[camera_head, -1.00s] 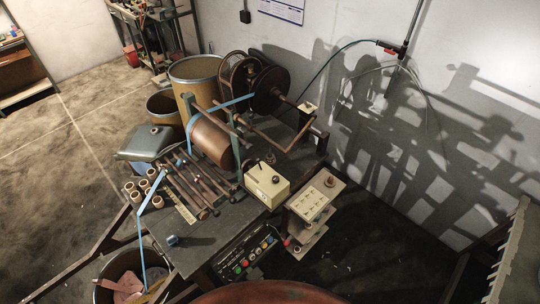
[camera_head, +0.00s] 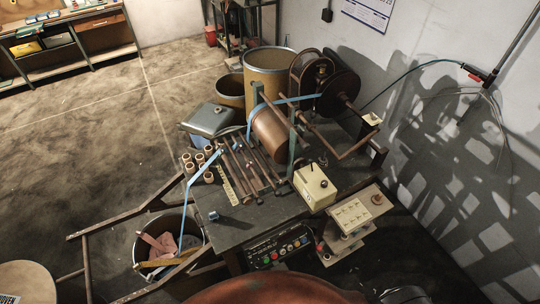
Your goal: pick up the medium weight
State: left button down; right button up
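I cannot pick out a weight that is clearly the medium one. Several small tan, ring-like cylinders (camera_head: 197,163) stand together at the left end of the dark workbench (camera_head: 240,228). A small blue-and-dark piece (camera_head: 216,217) sits near the bench's front left. Neither of my grippers can be made out in the head view, so I see nothing held.
The winding machine with its copper-coloured roller (camera_head: 270,136) fills the bench. A cream control box (camera_head: 314,187) stands at its front right. A bin with scraps (camera_head: 164,268) is at the lower left. A round tan top (camera_head: 26,281) shows in the corner.

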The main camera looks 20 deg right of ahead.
aim_at(320, 162)
jog(key=u, duration=1.8)
jog(key=k, duration=0.75)
jog(key=z, duration=2.1)
